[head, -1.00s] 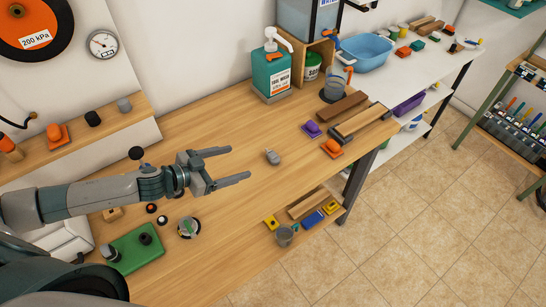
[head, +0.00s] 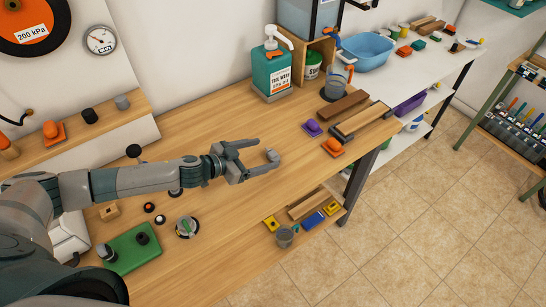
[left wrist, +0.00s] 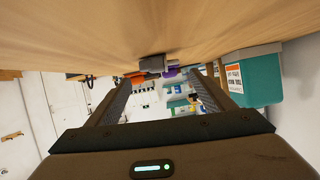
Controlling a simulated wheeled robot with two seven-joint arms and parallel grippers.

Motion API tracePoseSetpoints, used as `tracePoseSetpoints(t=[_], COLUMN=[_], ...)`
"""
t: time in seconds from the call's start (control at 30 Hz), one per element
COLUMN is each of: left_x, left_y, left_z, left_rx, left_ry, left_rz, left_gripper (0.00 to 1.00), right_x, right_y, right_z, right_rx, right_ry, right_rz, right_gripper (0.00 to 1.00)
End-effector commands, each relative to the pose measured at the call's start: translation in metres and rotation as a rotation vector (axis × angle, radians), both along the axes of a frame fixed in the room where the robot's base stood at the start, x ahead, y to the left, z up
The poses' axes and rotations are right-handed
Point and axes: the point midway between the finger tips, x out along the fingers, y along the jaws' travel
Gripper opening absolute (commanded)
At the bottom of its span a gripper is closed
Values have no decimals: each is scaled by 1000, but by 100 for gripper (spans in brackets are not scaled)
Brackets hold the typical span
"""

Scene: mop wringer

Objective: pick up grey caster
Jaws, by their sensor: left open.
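The grey caster (head: 272,156) sits on the wooden workbench (head: 215,115), near its middle. My left gripper (head: 265,157) is open, with its fingers reaching to either side of the caster at their tips. In the left wrist view the caster (left wrist: 154,63) shows ahead, between the two finger tips and against the bench top. I cannot tell whether either finger touches it. My right gripper is not in view.
A teal tool wash bottle (head: 271,72) stands behind.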

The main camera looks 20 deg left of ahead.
Motion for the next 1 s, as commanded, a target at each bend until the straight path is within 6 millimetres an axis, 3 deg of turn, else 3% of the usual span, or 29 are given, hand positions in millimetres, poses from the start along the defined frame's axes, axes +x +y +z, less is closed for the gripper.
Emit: tracePoseSetpoints(t=[0.37, 0.7, 1.0], left_x=[2, 24, 37], left_y=[-1, -17, -27], left_z=[-2, -20, -25], left_rx=[1, 0, 0], left_ry=[-1, -3, -1], left_rz=[0, -1, 1], left_gripper=[75, 75, 75], right_x=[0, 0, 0], right_y=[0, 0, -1], right_z=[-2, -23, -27], right_rx=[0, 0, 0], right_ry=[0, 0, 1], right_rz=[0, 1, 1], right_gripper=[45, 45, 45])
